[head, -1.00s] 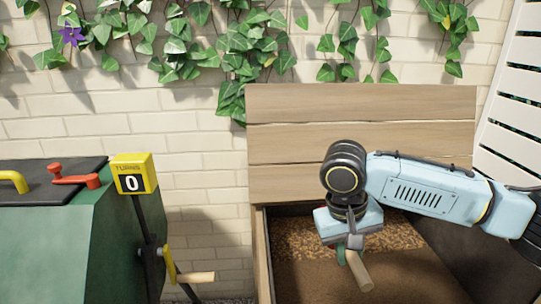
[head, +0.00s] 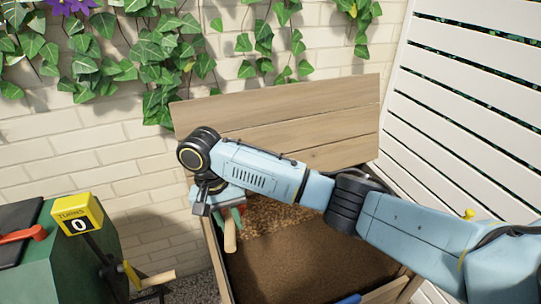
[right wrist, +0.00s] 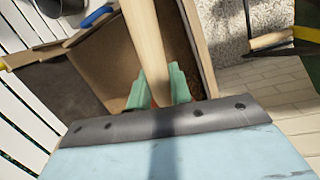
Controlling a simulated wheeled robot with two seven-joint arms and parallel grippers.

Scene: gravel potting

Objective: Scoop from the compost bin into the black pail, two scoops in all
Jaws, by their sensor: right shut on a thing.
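The compost bin (head: 212,262) is a wooden box with its plank lid (head: 290,130) standing open against the wall. Brown compost (head: 290,262) fills it, coarser at the back. My right gripper (head: 231,212) is over the bin's back left part, its green fingers shut on a wooden handle (head: 230,236). The handle also shows in the right wrist view (right wrist: 146,40), between the fingers (right wrist: 155,92). The tool's working end is hidden, so I cannot tell whether it carries compost. A dark grey rounded thing (right wrist: 62,6) at the wrist view's top edge may be the pail. My left gripper is out of view.
A green box-like unit (head: 70,255) with a yellow counter reading 0 (head: 78,214) and a wooden-handled crank (head: 155,279) stands left of the bin. A blue handle (head: 350,298) lies at the bin's front edge. A white slatted fence (head: 470,115) closes the right side.

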